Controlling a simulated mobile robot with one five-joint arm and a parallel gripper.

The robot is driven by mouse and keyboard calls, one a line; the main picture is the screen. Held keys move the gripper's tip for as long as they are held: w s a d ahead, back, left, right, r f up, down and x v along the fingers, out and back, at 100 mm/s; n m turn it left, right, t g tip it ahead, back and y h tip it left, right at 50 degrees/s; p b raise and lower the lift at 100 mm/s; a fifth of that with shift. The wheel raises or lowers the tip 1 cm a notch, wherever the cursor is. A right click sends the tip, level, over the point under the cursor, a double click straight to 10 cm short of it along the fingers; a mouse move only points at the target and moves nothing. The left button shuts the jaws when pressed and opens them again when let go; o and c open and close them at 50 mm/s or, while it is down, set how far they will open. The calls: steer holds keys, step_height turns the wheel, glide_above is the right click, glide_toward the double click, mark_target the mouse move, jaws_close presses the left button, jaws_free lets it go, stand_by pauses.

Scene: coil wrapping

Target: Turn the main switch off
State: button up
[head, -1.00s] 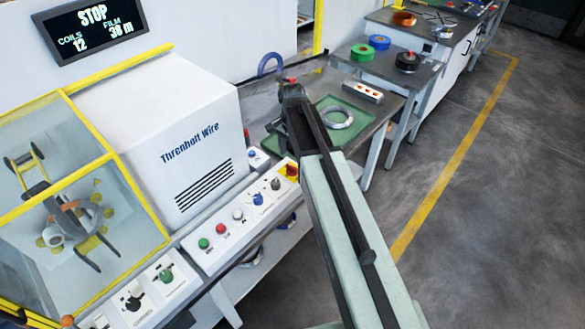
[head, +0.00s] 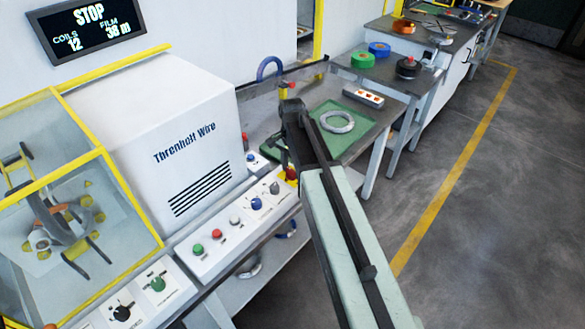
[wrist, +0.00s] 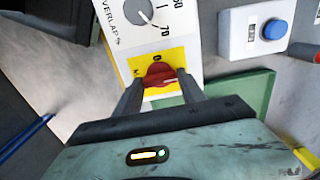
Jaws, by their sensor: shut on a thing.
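The main switch is a red knob (wrist: 160,73) on a yellow plate (wrist: 172,55) at the end of a white control panel. A "0" is printed above the knob in the wrist view. My gripper (wrist: 158,85) has one finger on each side of the knob and is shut on it. The knob's exact angle is hard to read. In the head view the red knob (head: 291,174) shows only in part, because my gripper and arm end cover most of the plate.
An overlap dial (wrist: 138,12) sits beside the switch plate. A box with a blue button (wrist: 274,29) stands to the right in the wrist view. A green tray (head: 362,146) holds a wire coil (head: 337,121). The display (head: 88,28) reads STOP.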

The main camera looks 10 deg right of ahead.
steer(key=shift+n, duration=0.3)
steer(key=n, duration=0.3)
steer(key=shift+w+a+n, duration=0.1)
steer(key=shift+n, duration=0.2)
steer(key=n, duration=0.4)
steer(key=shift+n, duration=0.3)
steer(key=n, duration=0.4)
steer(key=shift+n, duration=2.5)
steer(key=o, duration=1.4)
steer(key=shift+c, duration=0.2)
